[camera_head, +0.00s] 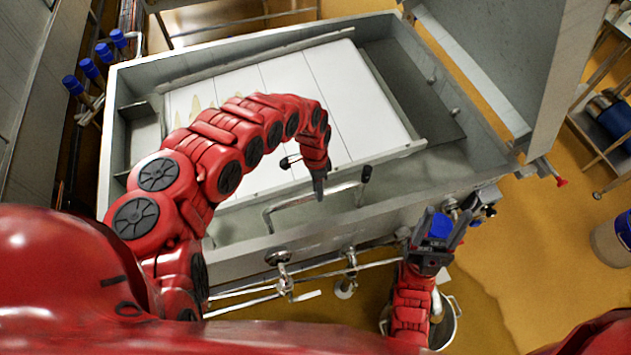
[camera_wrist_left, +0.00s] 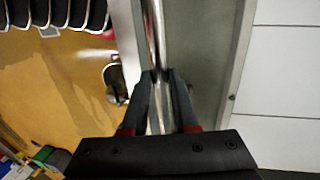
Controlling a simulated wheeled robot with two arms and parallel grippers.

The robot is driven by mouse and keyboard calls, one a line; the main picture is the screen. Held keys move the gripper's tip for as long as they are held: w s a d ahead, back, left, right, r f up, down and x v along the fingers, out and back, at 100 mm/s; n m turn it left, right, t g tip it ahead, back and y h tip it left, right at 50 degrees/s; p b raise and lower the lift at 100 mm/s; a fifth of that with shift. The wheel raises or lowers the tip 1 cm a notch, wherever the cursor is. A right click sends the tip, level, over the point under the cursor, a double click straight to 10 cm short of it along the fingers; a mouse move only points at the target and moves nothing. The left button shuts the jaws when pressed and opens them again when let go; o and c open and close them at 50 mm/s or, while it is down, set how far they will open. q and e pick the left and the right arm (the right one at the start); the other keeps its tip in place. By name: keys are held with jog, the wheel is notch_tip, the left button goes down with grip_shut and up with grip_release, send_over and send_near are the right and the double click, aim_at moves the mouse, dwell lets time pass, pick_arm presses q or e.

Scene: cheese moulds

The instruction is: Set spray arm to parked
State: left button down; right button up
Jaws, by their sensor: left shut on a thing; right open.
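A bent chrome tube (camera_head: 290,203), which looks like the spray arm, lies along the near side of the vat and ends in a black knob (camera_head: 366,173) at its right. My left gripper (camera_head: 319,193) reaches over the vat from the left and points down at the tube. In the left wrist view the left gripper (camera_wrist_left: 162,75) is shut on the shiny metal bar (camera_wrist_left: 152,30), which runs between its fingers. My right gripper (camera_head: 445,228) is open, outside the vat's near right corner. Something blue shows between its fingers, and I cannot tell what it is.
The steel vat (camera_head: 114,150) holds white slabs (camera_head: 315,90) inside its raised walls. Pipes and valves (camera_head: 283,268) run along its near side. Several blue-capped items (camera_head: 89,68) stand at its left. A large metal panel (camera_head: 560,60) rises at right.

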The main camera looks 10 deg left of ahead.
pick_arm(q)
jog(key=shift+s+a, duration=0.1)
jog(key=shift+s, duration=0.2)
jog(key=c, duration=1)
grip_release()
jog(key=shift+s, duration=0.1)
jog(key=o, duration=0.3)
jog(key=shift+a, duration=0.1)
jog(key=shift+s+r, duration=0.1)
